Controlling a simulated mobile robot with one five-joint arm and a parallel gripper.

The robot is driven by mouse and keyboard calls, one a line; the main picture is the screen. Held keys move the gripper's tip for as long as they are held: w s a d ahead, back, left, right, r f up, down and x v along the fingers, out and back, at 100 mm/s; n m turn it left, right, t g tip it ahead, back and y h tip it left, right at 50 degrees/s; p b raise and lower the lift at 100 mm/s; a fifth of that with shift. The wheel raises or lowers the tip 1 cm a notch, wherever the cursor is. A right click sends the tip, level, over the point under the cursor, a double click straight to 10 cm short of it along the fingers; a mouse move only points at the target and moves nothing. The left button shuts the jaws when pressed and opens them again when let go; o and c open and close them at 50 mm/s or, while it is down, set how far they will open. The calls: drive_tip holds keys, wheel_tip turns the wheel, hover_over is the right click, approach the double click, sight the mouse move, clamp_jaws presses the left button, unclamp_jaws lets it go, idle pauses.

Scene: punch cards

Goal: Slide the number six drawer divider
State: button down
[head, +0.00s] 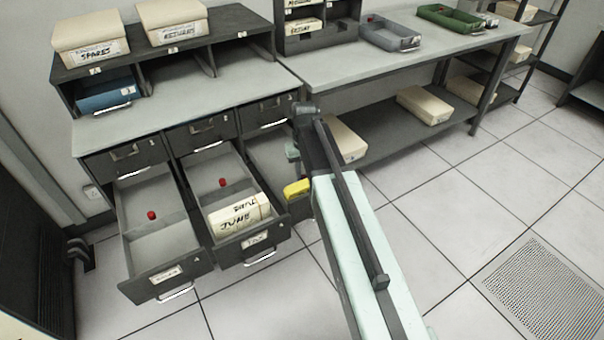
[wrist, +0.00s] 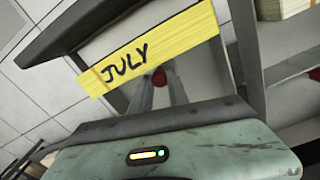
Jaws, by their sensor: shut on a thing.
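The number six drawer (head: 268,160) is the right one of the lower row and is pulled open, partly hidden by my arm. Yellow cards (head: 297,188) stand in it near its front. In the wrist view these cards, marked JULY (wrist: 150,55), lie just beyond my gripper (wrist: 160,92). The divider's red knob (wrist: 159,76) shows between the fingertips, and my gripper is shut on it. The divider's plate is mostly hidden.
The left drawer (head: 130,225) and middle drawer (head: 192,190) are also open, each with a red knob (head: 152,214). Cream cards (head: 238,215) stand in the middle one. A side table (head: 345,70) bears trays at the right. The floor in front is clear.

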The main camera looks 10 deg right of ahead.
idle(0.4)
drive_tip(key=w+a, duration=0.1)
drive_tip(key=w, duration=0.3)
drive_tip(key=w+a, duration=0.1)
drive_tip(key=w, duration=0.2)
drive_tip(key=w+a, duration=0.1)
drive_tip(key=w, duration=0.3)
drive_tip(key=shift+w+a, duration=0.35)
drive_tip(key=shift+a, duration=0.05)
drive_tip(key=c, duration=1.3)
unclamp_jaws()
drive_tip(key=shift+s, duration=0.1)
drive_tip(key=shift+o, duration=0.2)
drive_tip(key=shift+r, duration=0.1)
wheel_tip(320, 180, up, 8)
drive_tip(key=p, duration=0.7)
drive_tip(key=shift+f+p, duration=0.25)
drive_tip(key=shift+p, duration=0.15)
